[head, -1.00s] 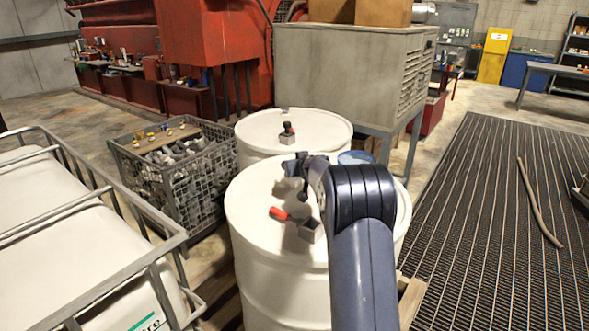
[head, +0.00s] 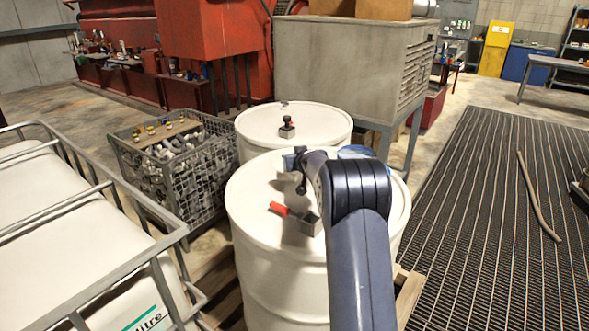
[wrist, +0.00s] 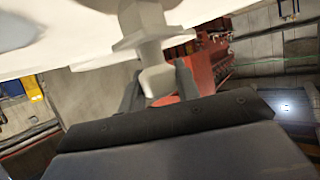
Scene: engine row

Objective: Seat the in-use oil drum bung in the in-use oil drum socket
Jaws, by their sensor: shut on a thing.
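Two white drums stand one behind the other in the head view, the near drum (head: 262,240) and the far drum (head: 255,130). My gripper (head: 301,180) hangs above the near drum's lid, partly hidden by my own arm. In the wrist view my gripper (wrist: 160,86) is shut on a pale grey flanged piece, the bung (wrist: 153,52), whose far end is close to a white surface. I cannot tell whether they touch. A grey block (head: 312,224) with a red handle (head: 279,209) sits on the near lid. I cannot make out the socket opening.
The far drum carries a grey block with a dark knob (head: 287,128). A wire crate (head: 180,185) and a caged white tank (head: 60,220) stand at left. A grey cabinet (head: 345,75) stands behind. Ribbed floor matting (head: 480,220) at right is mostly clear.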

